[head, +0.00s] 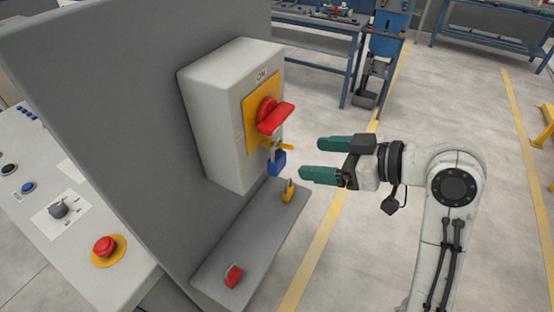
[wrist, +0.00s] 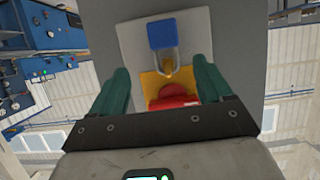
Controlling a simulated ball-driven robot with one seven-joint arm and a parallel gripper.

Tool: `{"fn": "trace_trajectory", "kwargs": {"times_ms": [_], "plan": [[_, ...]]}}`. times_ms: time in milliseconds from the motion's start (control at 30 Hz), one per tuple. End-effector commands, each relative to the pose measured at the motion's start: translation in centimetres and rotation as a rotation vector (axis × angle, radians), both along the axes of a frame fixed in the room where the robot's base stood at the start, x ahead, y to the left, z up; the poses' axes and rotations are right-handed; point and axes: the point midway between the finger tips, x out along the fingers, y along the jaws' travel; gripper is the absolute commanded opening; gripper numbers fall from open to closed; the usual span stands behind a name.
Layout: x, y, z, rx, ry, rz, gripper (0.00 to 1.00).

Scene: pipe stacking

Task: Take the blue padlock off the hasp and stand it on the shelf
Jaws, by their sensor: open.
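The blue padlock (head: 277,161) hangs by its shackle below the red switch handle (head: 275,117) on the grey box. It also shows in the wrist view (wrist: 176,33), with its shackle at the yellow hasp (wrist: 168,70); the exact link is too small to tell. My gripper (head: 309,158) has green fingers, is open and empty, and is to the right of the padlock, apart from it. In the wrist view the fingers (wrist: 166,85) stand wide on either side of the switch area. The grey shelf (head: 246,238) juts from the panel below the box.
A yellow padlock (head: 288,191) stands on the shelf's far part and a red padlock (head: 233,275) is near its front end. The shelf between them is clear. A grey panel (head: 110,110) stands behind the box. A console with a red button (head: 104,246) is at left.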

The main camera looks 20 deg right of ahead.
Motion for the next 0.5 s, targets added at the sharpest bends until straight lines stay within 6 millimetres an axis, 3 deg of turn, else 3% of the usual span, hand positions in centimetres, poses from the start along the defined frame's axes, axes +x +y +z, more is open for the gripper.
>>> {"fn": "trace_trajectory", "kwargs": {"times_ms": [500], "plan": [[3.8, 3.7, -1.7, 0.001, 0.006, 0.003, 0.79]]}}
